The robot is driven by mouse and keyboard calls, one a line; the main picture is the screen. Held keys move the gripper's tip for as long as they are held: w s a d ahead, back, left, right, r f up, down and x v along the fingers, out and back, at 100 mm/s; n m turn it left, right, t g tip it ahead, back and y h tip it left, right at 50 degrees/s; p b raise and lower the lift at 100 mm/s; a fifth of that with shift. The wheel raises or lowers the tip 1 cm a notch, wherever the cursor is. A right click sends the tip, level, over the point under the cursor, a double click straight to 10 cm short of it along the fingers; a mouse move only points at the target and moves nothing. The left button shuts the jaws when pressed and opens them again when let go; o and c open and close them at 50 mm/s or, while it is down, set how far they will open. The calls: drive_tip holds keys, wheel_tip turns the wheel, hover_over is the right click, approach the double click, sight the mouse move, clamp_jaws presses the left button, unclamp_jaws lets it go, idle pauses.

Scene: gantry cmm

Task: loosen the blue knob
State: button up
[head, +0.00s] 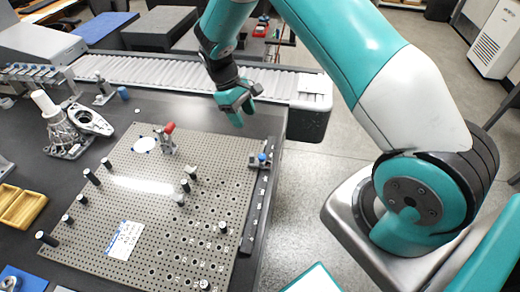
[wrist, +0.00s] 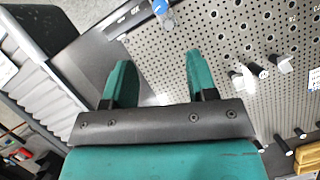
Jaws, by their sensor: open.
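The blue knob (head: 262,157) sits on a small clamp fixture at the right edge of the perforated plate (head: 130,200). In the wrist view the blue knob (wrist: 167,20) shows at the top, beyond my fingertips and between them. My gripper (head: 243,108) is above the far right part of the table, behind and apart from the knob. In the wrist view my gripper (wrist: 154,72) has its two green fingers spread with nothing between them.
A red-handled toggle clamp (head: 169,130) and several black posts stand on the plate. A roller conveyor (head: 160,75) runs behind the table. A grey casting (head: 65,125) and a wooden tray (head: 20,207) lie at left.

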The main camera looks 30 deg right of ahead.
sight(261, 156)
drive_tip(key=p+x, duration=0.3)
drive_tip(key=x, duration=1.1)
drive_tip(key=shift+f, duration=0.35)
drive_tip(key=c, duration=0.9)
